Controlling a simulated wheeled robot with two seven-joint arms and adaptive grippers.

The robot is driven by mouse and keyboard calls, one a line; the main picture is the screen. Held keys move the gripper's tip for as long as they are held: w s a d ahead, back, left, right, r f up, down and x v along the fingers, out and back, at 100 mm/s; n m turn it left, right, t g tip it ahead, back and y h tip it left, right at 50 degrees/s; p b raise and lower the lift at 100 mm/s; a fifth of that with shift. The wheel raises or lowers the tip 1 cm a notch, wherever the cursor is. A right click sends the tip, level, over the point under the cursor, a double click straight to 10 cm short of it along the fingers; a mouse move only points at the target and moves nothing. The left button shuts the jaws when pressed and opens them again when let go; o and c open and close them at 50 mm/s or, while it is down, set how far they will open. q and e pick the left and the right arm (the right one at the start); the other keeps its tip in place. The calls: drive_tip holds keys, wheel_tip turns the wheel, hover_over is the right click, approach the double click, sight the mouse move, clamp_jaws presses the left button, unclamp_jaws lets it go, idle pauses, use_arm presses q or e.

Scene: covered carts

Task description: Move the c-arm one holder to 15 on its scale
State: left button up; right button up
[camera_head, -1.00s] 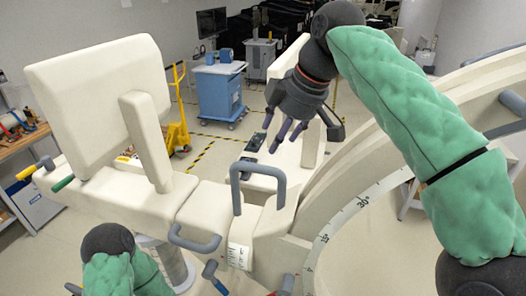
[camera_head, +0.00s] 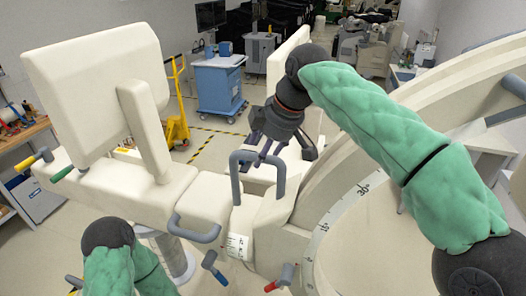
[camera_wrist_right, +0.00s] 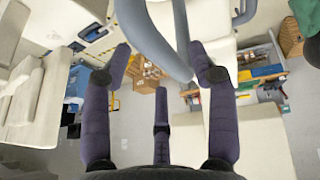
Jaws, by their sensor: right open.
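The c-arm is a cream machine with a large curved arc (camera_head: 410,135) on the right. A white scale (camera_head: 343,206) runs along the arc, with a readable 30° mark. The holder block (camera_head: 265,215) sits at the arc's left end and carries a grey U-shaped handle (camera_head: 236,178). My right gripper (camera_head: 264,150) is open, its dark fingers pointing down at the handle's top bar. In the right wrist view, the blue-grey handle (camera_wrist_right: 157,40) passes between the open fingers (camera_wrist_right: 160,60); contact cannot be told. My left arm shows at the bottom left, its gripper out of view.
A cream monitor-like panel (camera_head: 95,85) rises at the left. A lower grey handle (camera_head: 196,232), a blue-tipped lever (camera_head: 215,267) and a red-tipped lever (camera_head: 281,278) are near the holder. A blue cart (camera_head: 219,85) and yellow pallet jack (camera_head: 177,120) stand behind on open floor.

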drive_tip(key=shift+w+a+f, duration=0.1)
drive_tip(key=shift+a+f, duration=0.05)
drive_tip(key=shift+f, duration=0.3)
